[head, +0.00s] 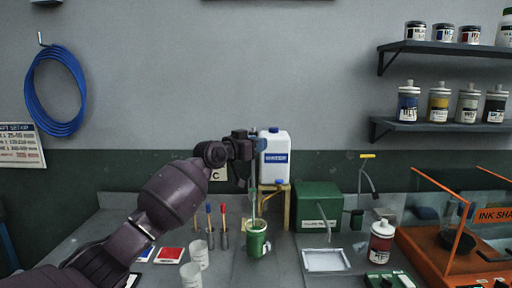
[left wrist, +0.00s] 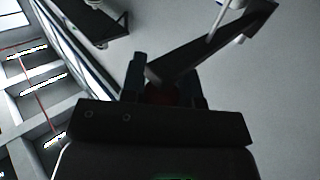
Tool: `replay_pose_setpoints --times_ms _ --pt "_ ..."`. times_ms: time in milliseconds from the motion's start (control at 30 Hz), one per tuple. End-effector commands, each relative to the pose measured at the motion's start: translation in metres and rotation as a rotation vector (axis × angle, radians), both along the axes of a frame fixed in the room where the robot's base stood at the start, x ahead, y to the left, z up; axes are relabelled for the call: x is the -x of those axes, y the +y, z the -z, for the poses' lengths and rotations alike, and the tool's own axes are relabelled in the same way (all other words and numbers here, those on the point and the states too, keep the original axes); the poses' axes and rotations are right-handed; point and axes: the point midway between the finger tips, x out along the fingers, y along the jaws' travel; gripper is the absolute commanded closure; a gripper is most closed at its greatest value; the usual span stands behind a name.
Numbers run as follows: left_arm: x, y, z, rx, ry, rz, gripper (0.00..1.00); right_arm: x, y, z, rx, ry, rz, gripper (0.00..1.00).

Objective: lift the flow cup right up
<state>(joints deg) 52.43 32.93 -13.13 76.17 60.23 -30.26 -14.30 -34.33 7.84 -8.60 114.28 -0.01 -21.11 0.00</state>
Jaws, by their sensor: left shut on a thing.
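My left gripper (head: 250,147) is high over the bench in the head view, shut on the top of the flow cup's handle. The thin flow cup (head: 252,188) hangs upright below it. Its lower end, greenish, is at or just above the mouth of the green can (head: 257,241); I cannot tell whether it is still inside. In the left wrist view my left gripper (left wrist: 165,85) has its dark fingers close around a small dark-red part, with a dark bar slanting up to the right. My right gripper is not in view.
A white water jug (head: 275,156) on a wooden stand (head: 287,210) is close behind the gripper. A green box (head: 318,202) stands to its right, a red-labelled bottle (head: 381,242) farther right.

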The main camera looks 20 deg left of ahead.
Motion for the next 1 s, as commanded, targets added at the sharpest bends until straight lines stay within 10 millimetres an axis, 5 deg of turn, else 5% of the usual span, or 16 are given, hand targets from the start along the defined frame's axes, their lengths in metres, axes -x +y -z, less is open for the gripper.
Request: replay_pose_setpoints --times_ms 167,200,367,767,1000 --pt "0.0 0.001 -0.009 0.003 -0.013 -0.002 1.0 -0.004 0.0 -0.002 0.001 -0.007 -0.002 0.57" --pt "0.0 0.001 -0.009 0.002 -0.015 -0.002 0.7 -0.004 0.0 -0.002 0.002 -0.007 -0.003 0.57" --pt "0.0 0.001 -0.007 0.002 -0.012 -0.002 0.47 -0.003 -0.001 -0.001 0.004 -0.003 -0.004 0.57" --pt "0.006 0.005 -0.004 0.0 -0.007 -0.002 0.47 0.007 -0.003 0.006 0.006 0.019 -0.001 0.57" --pt "0.035 0.021 -0.003 -0.001 -0.007 -0.002 0.47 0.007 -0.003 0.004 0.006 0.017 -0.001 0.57"
